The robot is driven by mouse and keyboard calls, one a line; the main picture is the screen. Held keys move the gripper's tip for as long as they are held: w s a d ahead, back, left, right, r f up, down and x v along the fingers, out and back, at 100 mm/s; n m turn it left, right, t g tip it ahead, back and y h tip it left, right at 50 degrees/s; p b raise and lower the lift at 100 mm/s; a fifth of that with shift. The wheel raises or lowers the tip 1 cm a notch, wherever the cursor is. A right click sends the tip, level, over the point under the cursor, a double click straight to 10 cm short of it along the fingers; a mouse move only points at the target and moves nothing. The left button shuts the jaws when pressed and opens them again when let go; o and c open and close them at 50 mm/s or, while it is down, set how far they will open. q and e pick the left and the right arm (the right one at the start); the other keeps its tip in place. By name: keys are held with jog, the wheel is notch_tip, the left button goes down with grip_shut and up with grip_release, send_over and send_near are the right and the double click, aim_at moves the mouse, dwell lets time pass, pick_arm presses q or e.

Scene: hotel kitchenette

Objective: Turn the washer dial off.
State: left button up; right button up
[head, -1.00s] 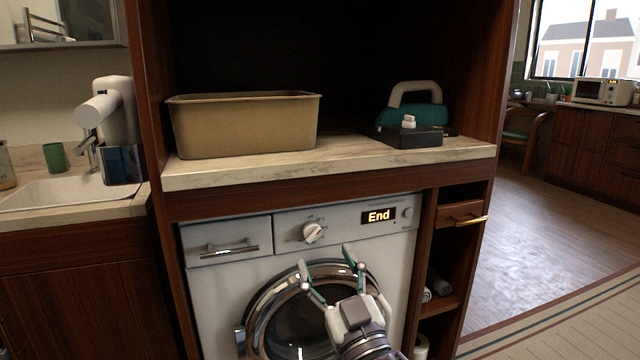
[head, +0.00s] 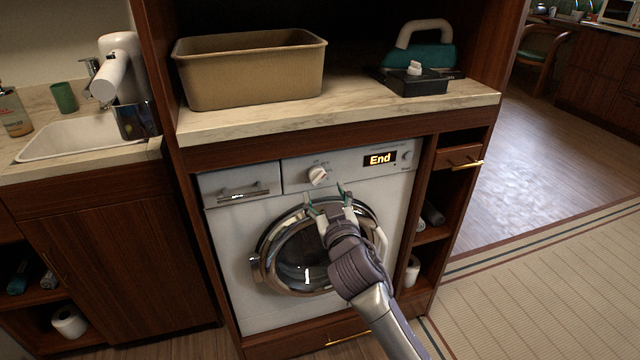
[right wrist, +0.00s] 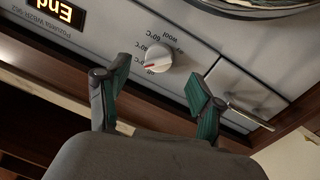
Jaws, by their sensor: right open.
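The white washer (head: 232,260) stands built in under the counter. Its round white dial (head: 318,175) sits on the upper panel, left of a lit display (head: 380,159) reading "End". In the right wrist view the dial (right wrist: 158,58) shows a red mark pointing beside the printed temperatures; that view is upside down. My right gripper (head: 326,197) is open and empty, just below the dial in the head view. In the right wrist view its two green-padded fingers (right wrist: 155,88) are spread with the dial between and beyond them, apparently not touching. My left gripper is not in view.
The round door (head: 305,250) is shut, below the gripper. A drawer handle (head: 243,192) lies left of the dial. The counter (head: 340,108) above holds a tan bin (head: 250,80) and a teal iron (head: 425,45). The floor (head: 540,290) at the right is clear.

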aim_at(320, 182)
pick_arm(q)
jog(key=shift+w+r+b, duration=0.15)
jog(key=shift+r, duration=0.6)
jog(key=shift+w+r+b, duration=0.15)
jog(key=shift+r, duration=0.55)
pick_arm(e)
jog(key=shift+x, duration=2.6)
jog(key=c, duration=1.1)
jog(key=shift+c, duration=0.2)
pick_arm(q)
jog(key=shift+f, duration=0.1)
pick_arm(e)
jog(key=shift+n, duration=0.4)
jog(key=shift+n+p, duration=0.3)
jog(key=shift+n, duration=1.2)
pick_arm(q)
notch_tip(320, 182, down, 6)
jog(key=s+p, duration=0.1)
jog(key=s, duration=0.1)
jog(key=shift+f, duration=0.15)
pick_arm(e)
jog(key=n, duration=0.5)
jog(key=shift+d+y, duration=0.1)
jog(key=shift+y, duration=0.3)
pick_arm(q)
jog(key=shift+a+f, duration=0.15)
pick_arm(e)
jog(key=shift+f+n, duration=0.1)
jog(key=shift+n, duration=0.3)
